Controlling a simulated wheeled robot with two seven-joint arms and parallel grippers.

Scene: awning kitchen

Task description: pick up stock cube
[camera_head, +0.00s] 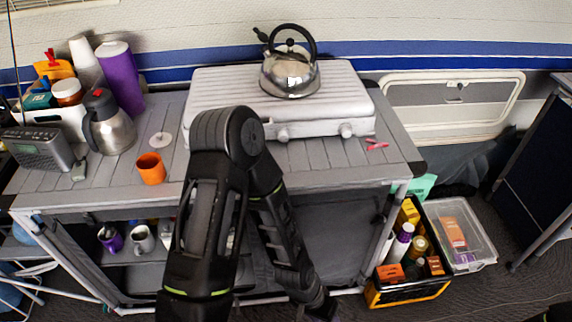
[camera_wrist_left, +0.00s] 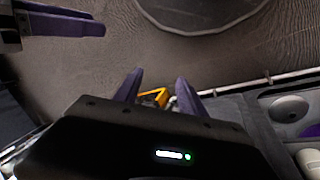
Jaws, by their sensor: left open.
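I cannot pick out the stock cube for sure in either view. Small orange boxes (camera_head: 390,272) lie among bottles in the black and yellow crate at the right.
The slatted table (camera_head: 340,178) holds a kettle (camera_head: 290,75) on a white stove (camera_head: 230,95), an orange cup (camera_head: 150,168), a steel jug (camera_head: 110,130) and a radio (camera_head: 40,150). A clear bin (camera_head: 483,250) stands beside the crate (camera_head: 405,293). Mugs (camera_head: 142,238) sit on the lower shelf.

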